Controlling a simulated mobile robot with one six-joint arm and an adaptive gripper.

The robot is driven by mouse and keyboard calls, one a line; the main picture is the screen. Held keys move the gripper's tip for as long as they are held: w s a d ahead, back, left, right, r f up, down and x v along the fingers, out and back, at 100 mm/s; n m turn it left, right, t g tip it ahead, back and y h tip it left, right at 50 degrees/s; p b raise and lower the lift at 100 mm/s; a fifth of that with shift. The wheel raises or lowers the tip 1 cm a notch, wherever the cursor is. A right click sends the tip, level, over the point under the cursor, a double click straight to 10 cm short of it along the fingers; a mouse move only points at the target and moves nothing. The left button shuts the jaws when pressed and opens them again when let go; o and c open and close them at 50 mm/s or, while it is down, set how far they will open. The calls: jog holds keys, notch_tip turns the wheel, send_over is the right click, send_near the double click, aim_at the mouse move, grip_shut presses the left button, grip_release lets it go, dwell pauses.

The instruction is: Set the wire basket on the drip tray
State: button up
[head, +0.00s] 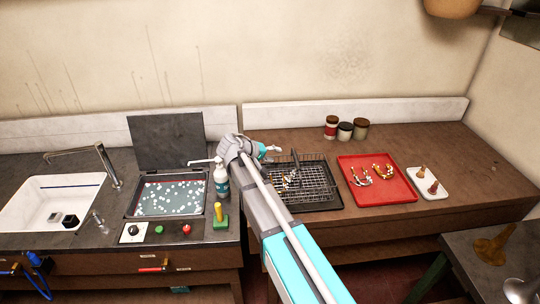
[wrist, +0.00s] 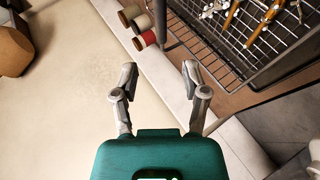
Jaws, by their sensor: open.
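The wire basket (head: 312,172) is a dark mesh basket holding brass and silver horn parts. It appears to rest on the black drip tray (head: 322,207) on the brown bench, right of the sink counter. In the wrist view the wire basket (wrist: 232,45) fills the upper right, with brass parts inside. My gripper (head: 271,149) is just behind and left of the basket's back edge, apart from it. In the wrist view my gripper (wrist: 159,72) has its two fingers spread with nothing between them. My arm hides part of the basket's and tray's left side.
A red tray (head: 358,196) with brass pieces lies to the right, beside a white tray (head: 420,193). Several jars (head: 345,130) stand at the back.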

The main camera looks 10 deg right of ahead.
jog(key=s+d+f+g+y, duration=0.1)
jog(key=s+d+f+y, duration=0.1)
jog(key=s, duration=0.6)
jog(key=s+d+f+m+g+y, duration=0.1)
jog(key=s+d+f+g+y, duration=0.1)
jog(key=s, duration=0.6)
jog(key=s+d+f+m+g+y, duration=0.1)
jog(key=s+d+f+y, duration=0.3)
jog(key=s, duration=0.4)
jog(key=f+g+y, duration=0.1)
jog(key=y, duration=0.1)
jog(key=shift+s+y, duration=0.3)
jog(key=shift+f, duration=0.1)
notch_tip(320, 180, down, 6)
jog(key=b, duration=0.6)
jog(key=shift+r, duration=0.2)
